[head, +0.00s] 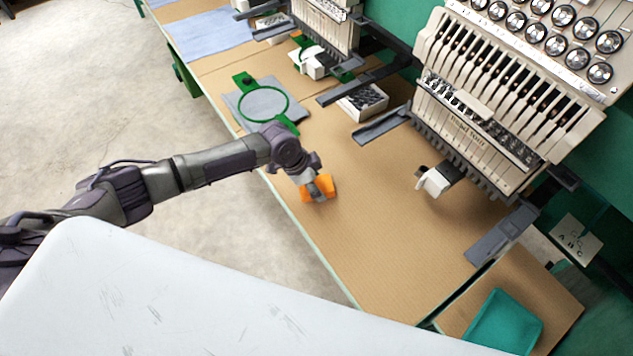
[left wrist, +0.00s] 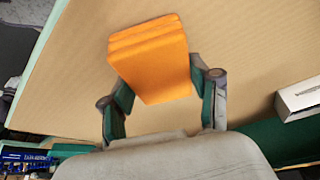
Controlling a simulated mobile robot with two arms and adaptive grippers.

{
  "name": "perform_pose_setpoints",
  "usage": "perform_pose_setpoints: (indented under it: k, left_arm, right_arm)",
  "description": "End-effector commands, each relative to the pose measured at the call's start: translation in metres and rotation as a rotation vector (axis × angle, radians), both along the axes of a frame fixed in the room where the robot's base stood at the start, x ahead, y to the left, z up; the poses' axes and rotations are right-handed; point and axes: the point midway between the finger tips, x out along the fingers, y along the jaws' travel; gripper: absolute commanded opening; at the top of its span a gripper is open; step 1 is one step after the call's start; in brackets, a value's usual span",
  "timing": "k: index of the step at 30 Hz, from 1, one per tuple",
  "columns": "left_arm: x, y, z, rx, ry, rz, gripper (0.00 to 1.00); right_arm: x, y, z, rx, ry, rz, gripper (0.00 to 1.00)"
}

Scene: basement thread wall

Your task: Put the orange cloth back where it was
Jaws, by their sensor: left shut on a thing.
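The orange cloth (head: 328,183) is a folded, thick block. My left gripper (head: 317,189) is shut on it over the tan tabletop, near the table's front edge. In the left wrist view the cloth (left wrist: 150,58) sits between the two fingers of the left gripper (left wrist: 160,100), with its folded layers at the far end. I cannot tell whether the cloth touches the tabletop. My right gripper is not in view.
A green hoop (head: 263,104) on grey fabric lies left of the cloth. A white embroidery machine (head: 480,120) stands behind on the right. A teal tray (head: 503,325) sits at the lower right. The tan tabletop (head: 390,240) right of the cloth is clear.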

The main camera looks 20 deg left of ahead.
Motion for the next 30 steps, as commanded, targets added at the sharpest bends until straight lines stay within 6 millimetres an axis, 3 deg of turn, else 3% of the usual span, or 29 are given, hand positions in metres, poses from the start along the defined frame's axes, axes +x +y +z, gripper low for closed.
perform_pose_setpoints:
  k: [13, 14, 18, 30]
  left_arm:
    - [0.0002, -0.0003, -0.0097, 0.0, -0.001, 0.0, 0.29]
    - [0.0003, -0.0002, -0.0083, 0.0, -0.001, 0.0, 0.66]
    - [0.0003, -0.0003, -0.008, 0.0, -0.001, 0.0, 0.86]
    - [0.0, 0.0012, -0.0015, -0.001, -0.003, 0.0, 0.86]
  right_arm:
    - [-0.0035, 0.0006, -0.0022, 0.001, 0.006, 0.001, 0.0]
    - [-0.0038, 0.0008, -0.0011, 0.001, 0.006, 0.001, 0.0]
    - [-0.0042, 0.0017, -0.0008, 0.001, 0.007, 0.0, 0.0]
    - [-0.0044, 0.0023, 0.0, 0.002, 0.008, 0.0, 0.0]
